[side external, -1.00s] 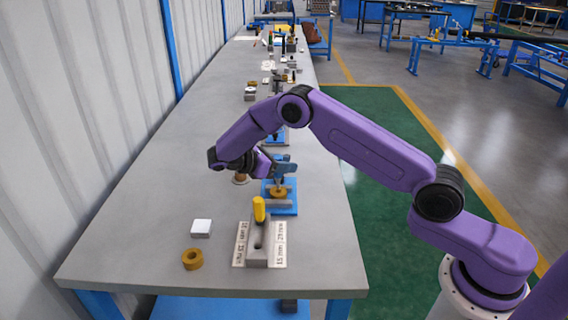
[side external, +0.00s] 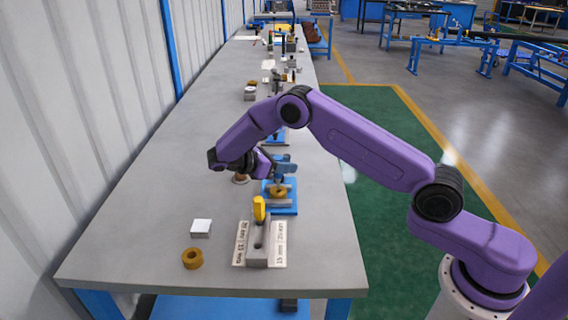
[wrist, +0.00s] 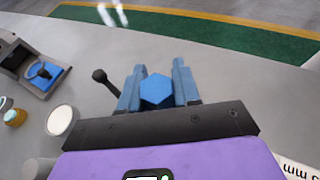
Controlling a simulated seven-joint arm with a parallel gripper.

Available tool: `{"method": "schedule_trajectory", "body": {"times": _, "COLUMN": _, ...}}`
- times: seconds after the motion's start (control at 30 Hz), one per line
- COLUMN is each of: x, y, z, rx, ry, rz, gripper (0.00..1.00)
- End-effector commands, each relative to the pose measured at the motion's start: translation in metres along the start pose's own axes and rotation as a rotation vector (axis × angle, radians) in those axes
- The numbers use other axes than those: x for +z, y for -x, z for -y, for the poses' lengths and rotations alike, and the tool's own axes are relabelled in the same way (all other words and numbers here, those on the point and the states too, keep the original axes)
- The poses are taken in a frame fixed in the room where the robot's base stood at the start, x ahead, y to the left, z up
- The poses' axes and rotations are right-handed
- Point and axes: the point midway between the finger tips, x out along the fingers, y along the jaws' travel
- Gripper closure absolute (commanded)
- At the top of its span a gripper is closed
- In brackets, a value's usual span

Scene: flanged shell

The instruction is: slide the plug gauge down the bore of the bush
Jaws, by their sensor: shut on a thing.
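My gripper (side external: 283,167) is over the blue fixture in the side external view. In the wrist view its two blue fingers (wrist: 157,88) are shut on the blue hexagonal handle of the plug gauge (wrist: 156,90), seen end-on. The brass-coloured bush (side external: 279,191) sits in the blue fixture (side external: 290,209), directly below the gripper. The lower part of the gauge is too small to make out, so I cannot tell whether its tip is inside the bore. The bush is hidden in the wrist view.
A grey block (side external: 257,250) holding a yellow-handled tool (side external: 259,208) stands in front, between labelled plates. A loose brass ring (side external: 192,258) and a white-topped block (side external: 201,228) lie to its left. More bench items stand farther back. The bench's left side is clear.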

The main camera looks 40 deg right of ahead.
Motion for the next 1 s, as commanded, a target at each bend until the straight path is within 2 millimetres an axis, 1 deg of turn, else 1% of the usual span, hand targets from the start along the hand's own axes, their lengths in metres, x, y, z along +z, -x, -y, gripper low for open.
{"method": "schedule_trajectory", "body": {"times": 1.0, "x": -0.020, "y": -0.008, "z": 0.000, "rx": 0.001, "ry": -0.001, "rz": 0.000, "gripper": 1.00}}
